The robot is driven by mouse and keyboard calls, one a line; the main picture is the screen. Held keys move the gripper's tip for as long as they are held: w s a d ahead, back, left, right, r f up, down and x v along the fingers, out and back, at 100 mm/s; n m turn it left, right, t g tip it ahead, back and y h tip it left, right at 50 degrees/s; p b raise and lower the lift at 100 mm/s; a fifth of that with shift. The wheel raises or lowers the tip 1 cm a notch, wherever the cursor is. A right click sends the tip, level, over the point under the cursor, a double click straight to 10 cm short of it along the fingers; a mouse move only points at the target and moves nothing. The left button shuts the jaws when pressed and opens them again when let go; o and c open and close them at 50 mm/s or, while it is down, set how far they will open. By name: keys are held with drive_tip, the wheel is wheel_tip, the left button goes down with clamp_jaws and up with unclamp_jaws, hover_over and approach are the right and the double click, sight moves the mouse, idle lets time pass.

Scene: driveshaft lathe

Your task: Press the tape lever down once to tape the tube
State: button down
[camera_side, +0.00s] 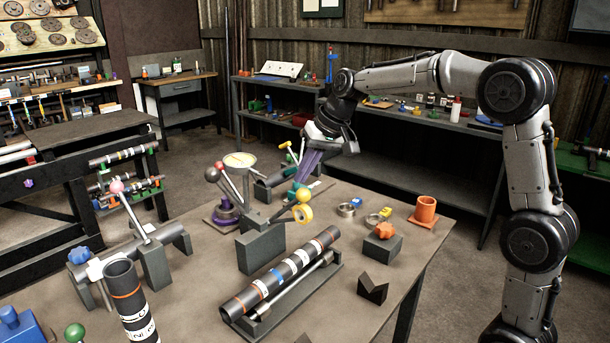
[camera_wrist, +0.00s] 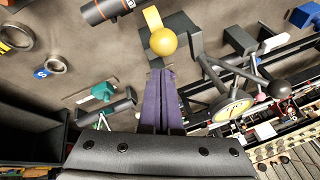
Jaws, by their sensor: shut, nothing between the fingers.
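My gripper (camera_side: 299,182) has purple fingers, pointing down over the far part of the workbench. In the wrist view its fingers (camera_wrist: 161,74) are together with nothing between them. The yellow ball knob of a lever (camera_wrist: 163,42) shows just beyond the fingertips; I cannot tell whether they touch. A dark tube (camera_side: 285,271) with orange, white and blue bands lies on a grey cradle in front. It shows only partly in the wrist view (camera_wrist: 108,9).
A teal-ended fixture (camera_wrist: 103,92) is close by. An orange cup (camera_side: 425,211) and metal rings (camera_side: 346,210) are to the right.

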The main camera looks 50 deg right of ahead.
drive_tip(key=shift+s+a+f, duration=0.2)
drive_tip(key=shift+s+f, duration=0.05)
drive_tip(key=shift+s, duration=0.05)
drive_tip(key=s+f, duration=0.7)
drive_tip(key=f, duration=0.2)
drive_tip(key=shift+s, duration=0.25)
idle(0.5)
drive_tip(key=shift+a, duration=0.1)
drive_tip(key=d+v, duration=0.2)
drive_tip(key=v, duration=1.1)
